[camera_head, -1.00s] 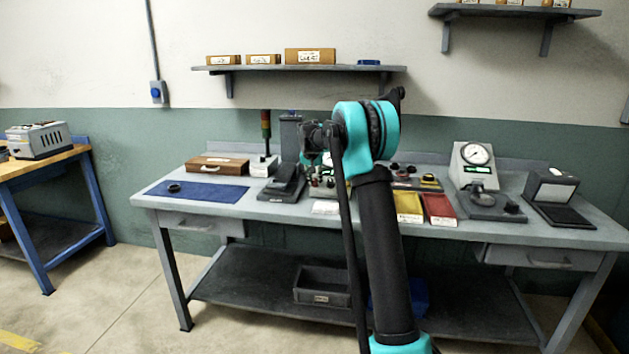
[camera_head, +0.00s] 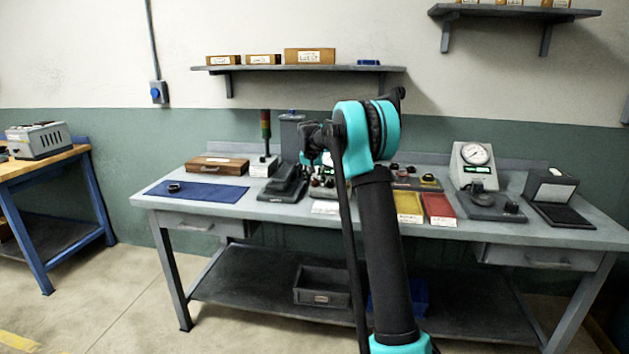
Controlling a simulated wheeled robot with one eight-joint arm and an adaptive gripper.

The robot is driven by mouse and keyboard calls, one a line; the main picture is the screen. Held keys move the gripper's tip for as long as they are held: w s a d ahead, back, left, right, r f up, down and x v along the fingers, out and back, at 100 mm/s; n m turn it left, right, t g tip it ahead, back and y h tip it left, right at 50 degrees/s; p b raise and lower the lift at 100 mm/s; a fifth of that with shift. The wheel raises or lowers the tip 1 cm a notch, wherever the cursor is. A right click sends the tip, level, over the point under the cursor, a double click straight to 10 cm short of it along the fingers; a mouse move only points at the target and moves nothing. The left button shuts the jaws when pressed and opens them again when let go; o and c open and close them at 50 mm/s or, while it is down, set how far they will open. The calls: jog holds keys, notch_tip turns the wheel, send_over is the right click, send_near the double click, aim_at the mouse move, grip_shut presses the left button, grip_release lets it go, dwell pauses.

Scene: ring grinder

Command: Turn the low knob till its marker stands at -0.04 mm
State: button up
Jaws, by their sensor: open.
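A small grey control box (camera_head: 323,191) with red and dark knobs stands at the middle of the bench, partly behind my arm. The low knob and its marker cannot be told apart at this size, and no scale can be read. My gripper (camera_head: 319,168) is open, small in the picture and mostly hidden behind my own arm, over or near the control box. I cannot tell whether it touches a knob.
A dial gauge stand (camera_head: 475,165) with a green display and a dark base is at right, beside a dark device (camera_head: 553,195). Yellow (camera_head: 408,208) and red (camera_head: 439,209) trays lie at the front. A dark grinder-like unit (camera_head: 286,185) and a blue mat (camera_head: 205,191) are at left.

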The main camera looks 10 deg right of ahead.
jog(key=v, duration=1.2)
jog(key=s+d+f+n, duration=0.1)
jog(key=s+f, duration=0.7)
jog(key=s, duration=0.8)
jog(key=s+d+f+n+y, duration=0.1)
jog(key=s+f, duration=0.7)
jog(key=s, duration=0.9)
jog(key=s+d+f+n, duration=0.2)
jog(key=s+f, duration=0.6)
jog(key=s, duration=0.9)
jog(key=shift+s+d+f+g, duration=0.25)
jog(key=shift+d+f+g, duration=0.15)
jog(key=shift+d, duration=0.25)
jog(key=shift+r, duration=0.1)
